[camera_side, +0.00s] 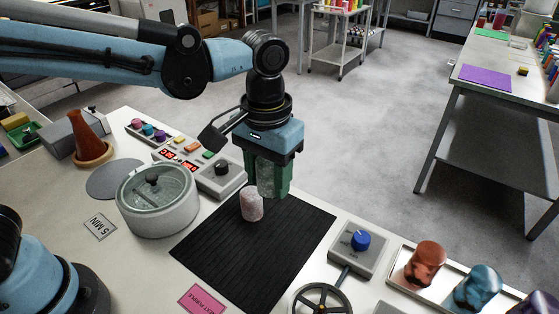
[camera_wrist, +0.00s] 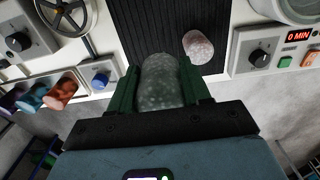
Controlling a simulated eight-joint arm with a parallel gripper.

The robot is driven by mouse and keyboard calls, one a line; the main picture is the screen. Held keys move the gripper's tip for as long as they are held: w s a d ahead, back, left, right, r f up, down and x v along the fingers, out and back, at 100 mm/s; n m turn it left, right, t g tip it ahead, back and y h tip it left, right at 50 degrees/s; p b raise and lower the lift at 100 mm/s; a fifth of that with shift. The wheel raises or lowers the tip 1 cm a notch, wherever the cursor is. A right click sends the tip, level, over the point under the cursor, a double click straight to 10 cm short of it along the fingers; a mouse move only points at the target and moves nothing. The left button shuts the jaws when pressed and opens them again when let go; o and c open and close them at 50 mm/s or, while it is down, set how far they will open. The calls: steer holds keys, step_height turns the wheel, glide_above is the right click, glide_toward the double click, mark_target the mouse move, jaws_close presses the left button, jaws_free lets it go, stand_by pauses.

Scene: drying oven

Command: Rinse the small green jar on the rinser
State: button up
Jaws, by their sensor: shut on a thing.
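My gripper (camera_side: 273,186) is above the far edge of the black ribbed mat (camera_side: 240,275), its green fingers pointing down. It is shut on a speckled, pale grey-green jar (camera_wrist: 160,82), which shows between both fingers in the wrist view. The held jar (camera_side: 265,178) is partly hidden by the fingers in the side view. I cannot tell whether its base touches the mat. A smaller speckled pinkish jar (camera_side: 251,204) stands on the mat just beside it, and also shows in the wrist view (camera_wrist: 196,47). I cannot identify the rinser for sure.
A round glass-lidded vessel (camera_side: 160,215) stands left of the mat. A control box with a dark knob (camera_side: 221,178) is behind. A blue-knob box (camera_side: 358,245) and a handwheel (camera_side: 322,301) are right. A tray of coloured jars (camera_side: 398,278) is at far right. The mat's front is clear.

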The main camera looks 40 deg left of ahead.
glide_above(321, 306)
steer(key=f, duration=0.4)
steer(key=shift+s+f, duration=0.2)
steer(key=shift+f, duration=0.2)
steer(key=shift+s+d+f, duration=0.1)
steer(key=shift+f, duration=1.4)
steer(key=shift+f, duration=0.15)
steer(key=shift+f, duration=0.85)
steer(key=shift+f, duration=0.85)
stand_by(0.9)
steer(key=shift+r, duration=0.1)
stand_by(1.3)
steer(key=shift+r, duration=1.85)
